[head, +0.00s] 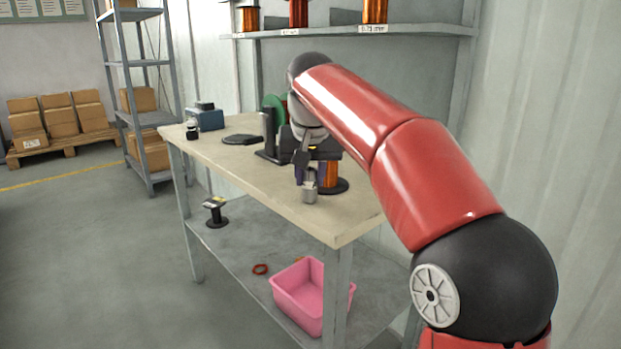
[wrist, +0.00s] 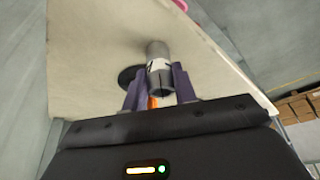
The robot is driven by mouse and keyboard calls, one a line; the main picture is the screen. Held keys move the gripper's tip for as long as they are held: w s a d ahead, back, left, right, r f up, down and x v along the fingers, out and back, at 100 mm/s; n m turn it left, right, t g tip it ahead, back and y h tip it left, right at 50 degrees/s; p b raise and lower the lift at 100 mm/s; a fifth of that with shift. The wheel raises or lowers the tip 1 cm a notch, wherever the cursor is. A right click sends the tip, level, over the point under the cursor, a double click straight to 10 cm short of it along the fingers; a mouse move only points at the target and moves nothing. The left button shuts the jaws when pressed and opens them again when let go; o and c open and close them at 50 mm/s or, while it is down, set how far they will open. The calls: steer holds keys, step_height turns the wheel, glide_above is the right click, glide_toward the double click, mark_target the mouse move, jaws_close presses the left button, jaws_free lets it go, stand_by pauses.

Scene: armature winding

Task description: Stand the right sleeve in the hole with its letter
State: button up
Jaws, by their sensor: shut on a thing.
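My gripper (wrist: 160,85) is shut on a grey cylindrical sleeve (wrist: 158,64) between its purple fingers. The sleeve has a white band with a dark mark that I cannot read as a letter. In the head view the sleeve (head: 309,192) shows below my gripper (head: 312,172), over the front part of the bench top (head: 272,190); I cannot tell whether it touches the bench. My arm hides part of the bench behind it. I cannot make out any lettered hole in either view.
A copper-wound spool (head: 331,175) on a black base stands close behind the gripper. A black stand (head: 268,140) with a green disc, a dark flat piece (head: 242,140) and a blue box (head: 208,119) are further left. A pink bin (head: 300,295) sits on the lower shelf.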

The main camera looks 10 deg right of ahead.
steer(key=shift+f, duration=0.1)
steer(key=o, duration=1.1)
steer(key=shift+c, duration=0.2)
steer(key=p+v, duration=0.3)
steer(key=v, duration=0.9)
